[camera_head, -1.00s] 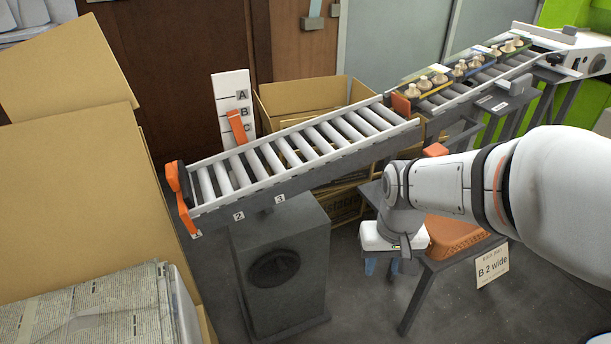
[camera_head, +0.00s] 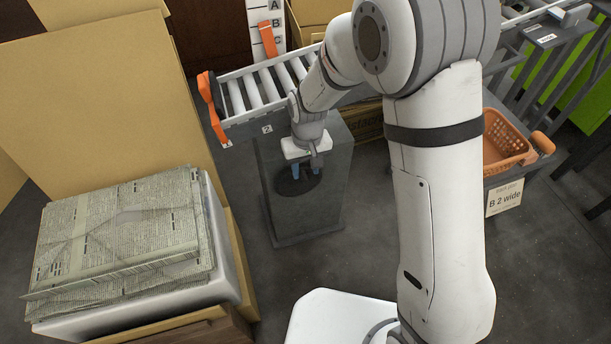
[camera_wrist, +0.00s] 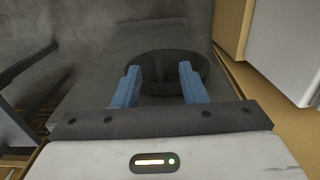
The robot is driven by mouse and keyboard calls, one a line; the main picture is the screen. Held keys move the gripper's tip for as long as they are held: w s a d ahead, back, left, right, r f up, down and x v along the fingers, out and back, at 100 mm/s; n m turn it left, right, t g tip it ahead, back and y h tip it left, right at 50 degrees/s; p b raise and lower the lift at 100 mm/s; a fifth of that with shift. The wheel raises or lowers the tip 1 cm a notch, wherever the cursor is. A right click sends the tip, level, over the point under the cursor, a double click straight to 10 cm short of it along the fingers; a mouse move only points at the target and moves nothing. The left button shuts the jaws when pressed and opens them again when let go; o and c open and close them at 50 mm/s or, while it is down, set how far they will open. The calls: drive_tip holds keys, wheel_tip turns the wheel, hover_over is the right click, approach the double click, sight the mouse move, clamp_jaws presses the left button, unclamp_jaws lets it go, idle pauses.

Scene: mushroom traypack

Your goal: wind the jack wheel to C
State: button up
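The jack wheel (camera_head: 312,187) is a dark round disc on the front face of the grey jack box (camera_head: 325,212). It also shows in the wrist view (camera_wrist: 170,62), straight ahead of my fingers. My gripper (camera_head: 295,172) is in front of the wheel, its two blue fingers apart. In the wrist view my gripper (camera_wrist: 160,75) is open, and the fingertips overlap the wheel's near part; I cannot tell whether they touch it. The scale board (camera_head: 267,20) with letters A, B and C stands behind the conveyor, and its orange pointer (camera_head: 267,40) is near B and C.
The roller conveyor (camera_head: 250,92) with an orange end stop (camera_head: 212,105) lies above the jack. Stacked printed sheets (camera_head: 120,235) are at left beside cardboard. An orange basket (camera_head: 505,140) and a "B 2 wide" card (camera_head: 505,198) are at right.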

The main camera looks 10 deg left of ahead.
drive_tip(key=shift+f+b, duration=0.35)
drive_tip(key=shift+f, duration=1.1)
drive_tip(key=shift+c, duration=0.5)
clamp_jaws()
